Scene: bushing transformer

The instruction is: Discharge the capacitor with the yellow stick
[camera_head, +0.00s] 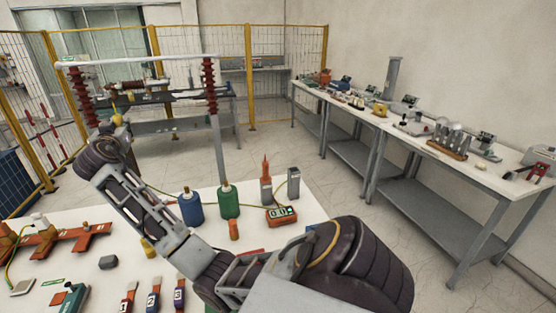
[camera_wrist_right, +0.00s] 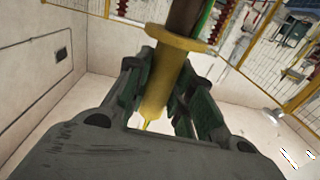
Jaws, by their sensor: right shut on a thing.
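My right arm reaches across the white table to the far left. In the right wrist view my right gripper (camera_wrist_right: 165,95) is shut on the yellow handle of the stick (camera_wrist_right: 158,90). The handle has a wide yellow collar, and a dark shaft with a green strip or wire beyond it. In the head view the yellow stick (camera_head: 117,120) shows just past my right gripper (camera_head: 118,130), in front of a frame with red-brown ribbed insulators (camera_head: 209,86). Contact between stick and frame cannot be told. I cannot tell which item is the capacitor. My left gripper is not in view.
The near white table (camera_head: 290,235) holds blue (camera_head: 191,208) and green bottles (camera_head: 228,202), a red meter (camera_head: 282,215) and several small tools. A long bench (camera_head: 420,150) with equipment stands right. Yellow-posted mesh fencing (camera_head: 250,75) closes the back.

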